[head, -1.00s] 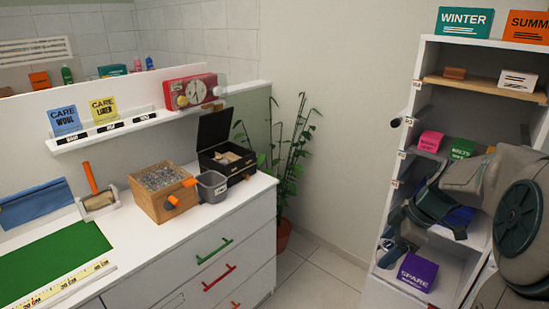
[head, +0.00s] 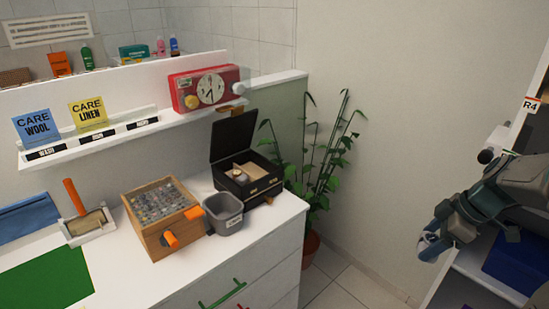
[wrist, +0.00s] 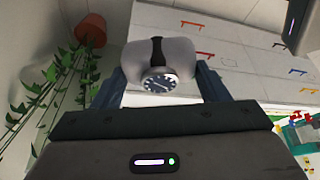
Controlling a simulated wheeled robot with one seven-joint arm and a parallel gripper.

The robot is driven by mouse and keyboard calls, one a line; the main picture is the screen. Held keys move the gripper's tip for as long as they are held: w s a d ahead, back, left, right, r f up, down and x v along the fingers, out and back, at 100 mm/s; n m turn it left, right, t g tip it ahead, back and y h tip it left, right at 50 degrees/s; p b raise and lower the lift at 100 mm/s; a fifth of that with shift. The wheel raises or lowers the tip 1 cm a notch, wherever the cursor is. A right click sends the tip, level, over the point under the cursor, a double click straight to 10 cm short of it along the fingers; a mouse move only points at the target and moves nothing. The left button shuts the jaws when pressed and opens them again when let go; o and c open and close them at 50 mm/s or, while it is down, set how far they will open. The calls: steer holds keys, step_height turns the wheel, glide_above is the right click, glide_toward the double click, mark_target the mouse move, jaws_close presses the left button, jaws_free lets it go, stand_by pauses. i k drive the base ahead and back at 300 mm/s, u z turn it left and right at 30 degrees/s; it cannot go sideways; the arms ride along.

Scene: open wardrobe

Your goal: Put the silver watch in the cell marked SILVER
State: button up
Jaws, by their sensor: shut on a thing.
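My gripper (head: 436,236) is shut on a watch at the right of the head view, beside the shelf unit. In the wrist view the watch (wrist: 158,80) has a dark dial, a silvery case and a black strap. It is wrapped round a grey cushion (wrist: 185,60), held between my two fingers. In the head view only a small pale part of the load shows. An open black box (head: 262,184) stands on the dresser, lid up, with small pale items inside. No SILVER marking can be read, and the box's cells are not clear.
A grey bin (head: 222,214) and a wooden box of small parts (head: 150,235) stand left of the black box. A plant (head: 325,165) is right of the dresser (head: 262,250). A red timer (head: 207,90) sits on the ledge above. The shelf unit (head: 485,272) is close to my arm.

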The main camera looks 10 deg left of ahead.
mark_target(256, 174)
steer(key=i, duration=1.4)
steer(key=u, duration=1.65)
